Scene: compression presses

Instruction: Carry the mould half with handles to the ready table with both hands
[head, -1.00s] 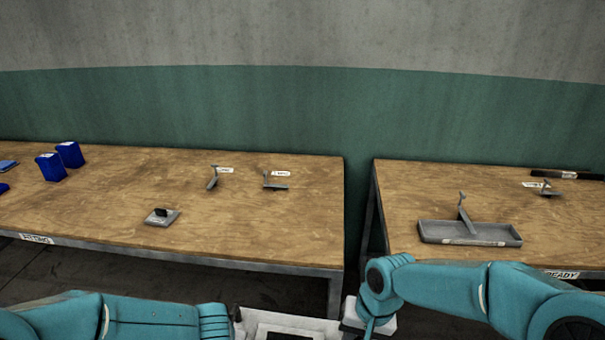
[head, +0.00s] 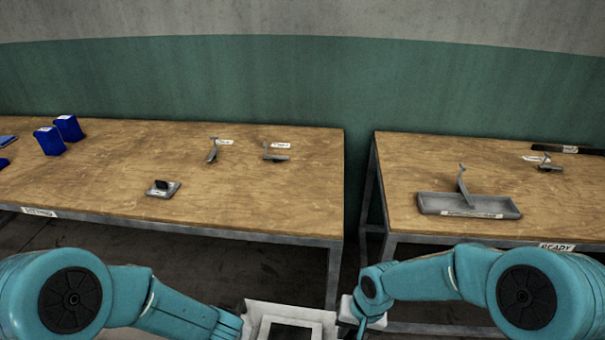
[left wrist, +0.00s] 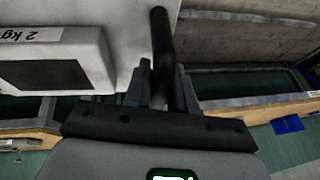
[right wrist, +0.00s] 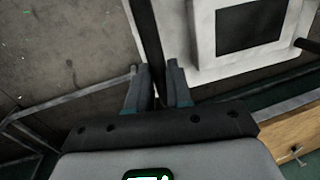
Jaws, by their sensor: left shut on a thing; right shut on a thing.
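The mould half (head: 290,318) is a pale plate with a raised frame around a dark square recess, held low at the bottom edge of the head view, partly cut off. In the left wrist view, my left gripper (left wrist: 160,88) is shut on a dark bar handle (left wrist: 161,45) beside the mould half, which bears a "2 kg" label. In the right wrist view, my right gripper (right wrist: 158,88) is shut on the other dark handle (right wrist: 147,35). The ready table (head: 400,215), with a "READY" label on its front edge, stands at the right, apart from the mould half.
A grey tray (head: 432,207) with an upright piece lies on the ready table near its front. A small stand (head: 548,165) and dark bar (head: 568,149) are behind it. The fitting table (head: 100,180) on the left holds blue boxes (head: 49,141) and small parts. A gap separates the tables.

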